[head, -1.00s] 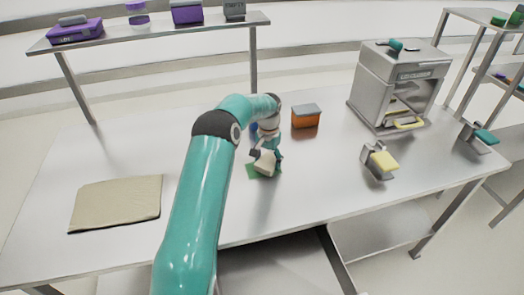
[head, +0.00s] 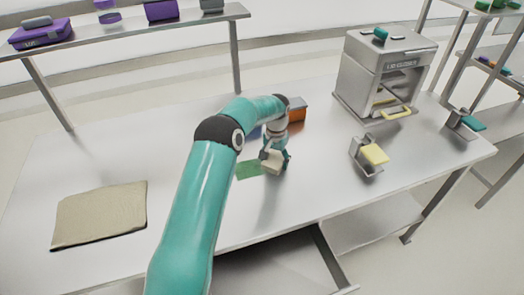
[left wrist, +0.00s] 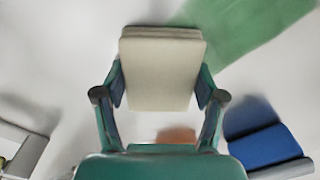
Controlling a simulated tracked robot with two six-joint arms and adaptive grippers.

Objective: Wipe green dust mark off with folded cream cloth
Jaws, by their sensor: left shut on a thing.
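The folded cream cloth (head: 271,166) is held in my left gripper (head: 274,157), low over the steel table. In the left wrist view the cloth (left wrist: 161,72) sits between the two fingers of my left gripper (left wrist: 160,95). The green dust mark (head: 248,170) is a flat patch on the table just left of the cloth in the head view. It also shows in the left wrist view (left wrist: 240,35), at the top right beyond the cloth. I cannot tell whether the cloth touches the table. My right gripper is not in view.
An orange box with a grey lid (head: 297,110) stands behind my left gripper. A blue thing (left wrist: 265,146) lies close by. A holder with a yellow sponge (head: 374,154) and a steel machine (head: 384,75) are to the right. A beige mat (head: 98,215) lies at the left.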

